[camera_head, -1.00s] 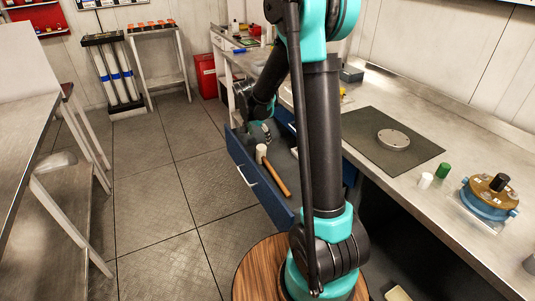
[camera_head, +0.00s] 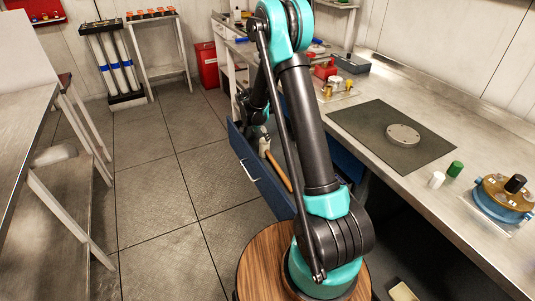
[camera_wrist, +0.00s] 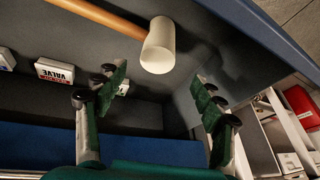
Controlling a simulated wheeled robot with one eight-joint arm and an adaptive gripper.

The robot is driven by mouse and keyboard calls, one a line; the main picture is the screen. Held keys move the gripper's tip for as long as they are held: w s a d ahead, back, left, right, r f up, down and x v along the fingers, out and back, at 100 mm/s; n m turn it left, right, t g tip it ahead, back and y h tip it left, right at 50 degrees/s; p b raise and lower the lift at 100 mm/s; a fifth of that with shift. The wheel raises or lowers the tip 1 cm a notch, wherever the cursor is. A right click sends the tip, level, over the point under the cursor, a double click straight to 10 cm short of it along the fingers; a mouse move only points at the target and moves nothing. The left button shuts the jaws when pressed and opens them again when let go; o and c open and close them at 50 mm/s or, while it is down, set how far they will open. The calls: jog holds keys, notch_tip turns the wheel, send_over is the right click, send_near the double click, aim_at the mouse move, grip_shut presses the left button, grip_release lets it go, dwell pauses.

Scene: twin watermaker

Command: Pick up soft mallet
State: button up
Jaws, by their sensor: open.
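The soft mallet has a white cylindrical head (camera_wrist: 159,46) and a wooden handle (camera_wrist: 100,14). It lies in an open blue drawer (camera_head: 262,178), its head toward the far end in the head view, where the mallet (camera_head: 280,170) is partly hidden by my arm. In the wrist view my gripper (camera_wrist: 160,84) is open and empty, one green-padded finger on each side. The mallet head appears just above the gap between the fingertips, apart from them. The far end of the handle is cut off in the wrist view.
A white box labelled VALVE (camera_wrist: 54,71) lies in the drawer, left of the fingers. The drawer walls stand close around my gripper. The workbench (camera_head: 465,190) runs along the right, with a dark mat (camera_head: 360,125) on it. The floor left of the drawer is clear.

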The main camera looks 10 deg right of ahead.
aim_at(264, 147)
jog(key=shift+x, duration=3.85)
jog(key=shift+s+d, duration=0.1)
jog(key=shift+s, duration=0.1)
grip_shut()
